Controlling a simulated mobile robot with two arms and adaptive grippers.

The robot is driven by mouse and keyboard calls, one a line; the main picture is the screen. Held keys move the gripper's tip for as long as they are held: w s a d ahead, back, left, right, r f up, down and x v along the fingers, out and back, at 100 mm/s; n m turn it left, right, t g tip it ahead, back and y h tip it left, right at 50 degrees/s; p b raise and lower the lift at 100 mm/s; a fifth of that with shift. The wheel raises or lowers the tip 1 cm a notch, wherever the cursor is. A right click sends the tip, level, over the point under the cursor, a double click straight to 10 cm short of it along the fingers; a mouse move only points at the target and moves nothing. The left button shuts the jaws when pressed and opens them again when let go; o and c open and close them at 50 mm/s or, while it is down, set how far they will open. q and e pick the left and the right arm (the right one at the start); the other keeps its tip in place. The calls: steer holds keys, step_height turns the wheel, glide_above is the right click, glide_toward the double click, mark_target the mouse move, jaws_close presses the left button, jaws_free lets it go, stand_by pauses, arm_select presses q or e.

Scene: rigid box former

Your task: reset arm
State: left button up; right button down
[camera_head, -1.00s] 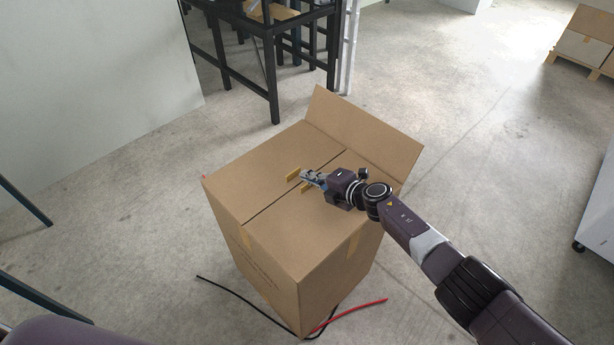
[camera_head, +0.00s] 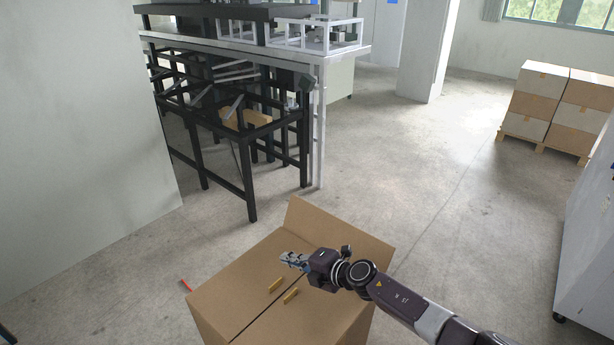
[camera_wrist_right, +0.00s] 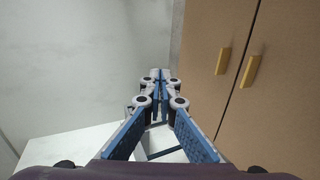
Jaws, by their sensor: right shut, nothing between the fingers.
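My right gripper (camera_head: 292,262) is shut and empty above the far part of a large cardboard box (camera_head: 225,287). In the right wrist view, the shut fingers (camera_wrist_right: 160,80) show with nothing between them, and the box top (camera_wrist_right: 285,125) lies to their right. The box's two main top flaps lie closed with a seam between them. One end flap (camera_head: 335,232) stands up at the far side. Two small yellow handles (camera_head: 275,286) sit on either side of the seam, and both show clear of the fingers. My left gripper is out of view.
A black frame machine (camera_head: 235,130) stands behind the box. Stacked cartons (camera_head: 560,105) on a pallet are at the back right, and a grey cabinet (camera_head: 590,240) is at the right edge. Concrete floor between them is clear. A pale wall (camera_head: 75,120) is at left.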

steer(key=s+a+r+m+t, duration=0.2)
steer(key=s+r+m+t, duration=0.25)
steer(key=m, duration=0.35)
steer(key=s+d+f+m+g+h, duration=0.1)
steer(key=s+d+f+m+h, duration=0.25)
steer(key=s+d+m, duration=0.45)
steer(key=s+d+f+m+g+h, duration=0.2)
steer(key=s+d+m+h, duration=0.15)
steer(key=s+d, duration=0.4)
steer(key=s+d+f+m+g+h, duration=0.15)
steer(key=s+d+m+h, duration=0.35)
steer(key=d, duration=0.6)
steer(key=s+d+m+g+y, duration=0.1)
steer(key=s+d+g, duration=0.15)
steer(key=s, duration=0.65)
steer(key=s+d+m+g+y, duration=0.1)
steer(key=s+d+g, duration=0.15)
steer(key=s, duration=0.65)
step_height(320, 180, down, 25)
steer(key=s+d+f+g, duration=0.1)
steer(key=s+d+f, duration=0.2)
steer(key=s+f, duration=1.4)
steer(key=shift+s+d+f+g+h, duration=0.2)
steer(key=shift+s+f+g+h, duration=0.1)
steer(key=shift+s+f+g, duration=0.15)
steer(key=shift+r, duration=0.1)
